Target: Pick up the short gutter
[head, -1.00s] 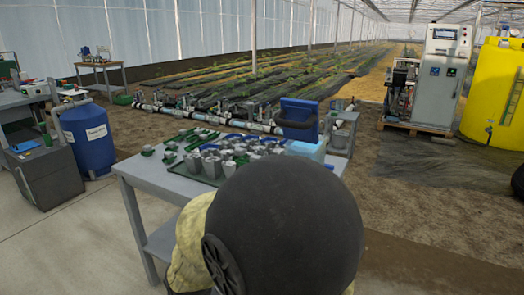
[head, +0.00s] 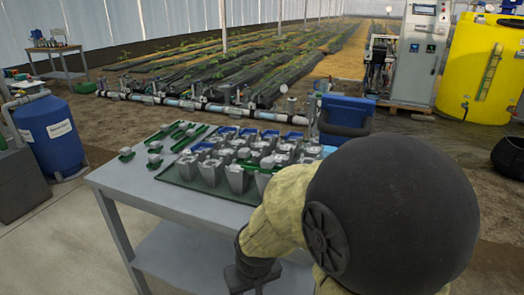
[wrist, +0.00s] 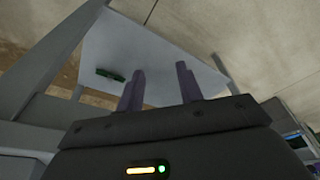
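Several green and grey pieces lie on the left part of the grey table; among them are two narrow green lengths, one longer (head: 190,138) and one shorter (head: 162,132). I cannot tell for sure which one is the short gutter. In the wrist view a small dark green channel-like piece (wrist: 110,75) lies on a pale grey panel, left of my gripper's fingers. My gripper (wrist: 159,69) is open, its two purple fingers apart with nothing between them.
The grey table (head: 125,180) has a lower shelf (head: 185,255). A dark green tray (head: 180,177) holds several grey cups, some blue-topped. A blue case (head: 345,115) stands behind the right end. A blue barrel (head: 50,135) stands left. Bare floor (head: 65,235) lies front left.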

